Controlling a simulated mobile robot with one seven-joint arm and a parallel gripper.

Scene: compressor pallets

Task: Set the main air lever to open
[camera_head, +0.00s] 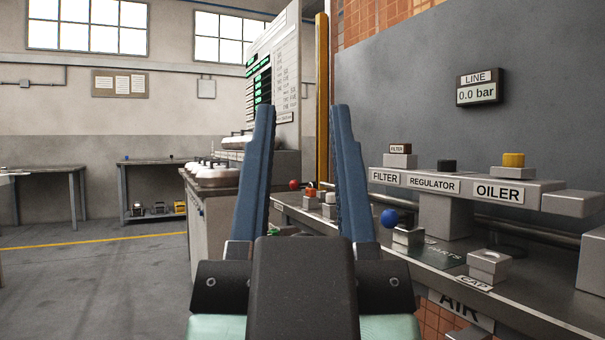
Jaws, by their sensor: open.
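My gripper (302,118) fills the middle foreground, its two blue fingers pointing up and well apart, with nothing between the tips. I see no part labelled as the main air lever and cannot tell which piece it is. A small red ball (294,184) shows between the fingers, beyond them, over the bench. A blue ball (389,218) sits just right of the right finger, by a grey block. A gauge marked LINE (478,88) on the grey panel reads 0.0 bar. An AIR sign (460,308) is partly visible below the bench edge. My gripper hides part of the bench.
The bench (520,300) runs along the right side. Above it stand blocks labelled FILTER (385,177), REGULATOR (432,185) and OILER (498,192), with a CAP block (488,265) in front. A cabinet (212,215) stands behind my left finger. The floor at left is clear.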

